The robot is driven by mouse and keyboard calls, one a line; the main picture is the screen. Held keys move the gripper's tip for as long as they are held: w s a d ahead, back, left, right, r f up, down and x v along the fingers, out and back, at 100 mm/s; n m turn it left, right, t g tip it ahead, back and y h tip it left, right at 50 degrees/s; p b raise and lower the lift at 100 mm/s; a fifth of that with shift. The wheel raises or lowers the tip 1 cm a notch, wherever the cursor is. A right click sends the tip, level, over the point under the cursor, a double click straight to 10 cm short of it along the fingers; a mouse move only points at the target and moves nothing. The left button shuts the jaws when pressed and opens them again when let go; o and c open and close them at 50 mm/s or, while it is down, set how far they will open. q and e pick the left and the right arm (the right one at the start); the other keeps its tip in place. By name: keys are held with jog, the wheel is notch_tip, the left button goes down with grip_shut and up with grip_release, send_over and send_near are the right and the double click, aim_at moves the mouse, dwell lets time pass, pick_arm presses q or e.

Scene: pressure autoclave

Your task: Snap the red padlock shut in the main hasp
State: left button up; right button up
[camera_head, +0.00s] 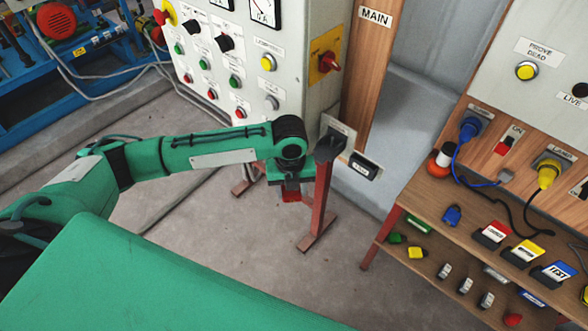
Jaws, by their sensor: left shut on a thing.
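My left gripper (289,186) points down in front of the control cabinet, beside a red post. It is shut on a small red thing, apparently the red padlock (291,196). Only its red lower part shows below the fingers; I cannot see its shackle. The MAIN label (375,16) is on a wooden upright to the right. A red rotary handle on a yellow plate (328,62) is on the cabinet side. I cannot clearly make out the main hasp. The held thing is well below and left of that handle. My right gripper is not in view.
The red post (320,195) with a dark head (330,144) stands just right of my gripper. A wooden shelf unit (420,202) at right holds a blue padlock (452,215), tags and other small items. Grey floor (200,220) is clear at left.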

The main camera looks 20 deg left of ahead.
pick_arm(q)
jog(key=m, duration=0.2)
jog(key=w+r+m, duration=0.1)
jog(key=r+m, duration=0.1)
jog(key=m, duration=0.1)
jog(key=shift+w+r+m+p, duration=0.25)
jog(key=shift+m+p, duration=0.05)
jog(key=shift+p, duration=0.1)
jog(key=m, duration=0.2)
jog(key=w+r+m, duration=0.1)
jog(key=shift+a+r+m, duration=0.1)
jog(key=shift+r+m, duration=0.05)
jog(key=shift+m, duration=0.25)
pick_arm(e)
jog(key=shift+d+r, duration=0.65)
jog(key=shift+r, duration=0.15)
pick_arm(q)
jog(key=shift+p, duration=0.3)
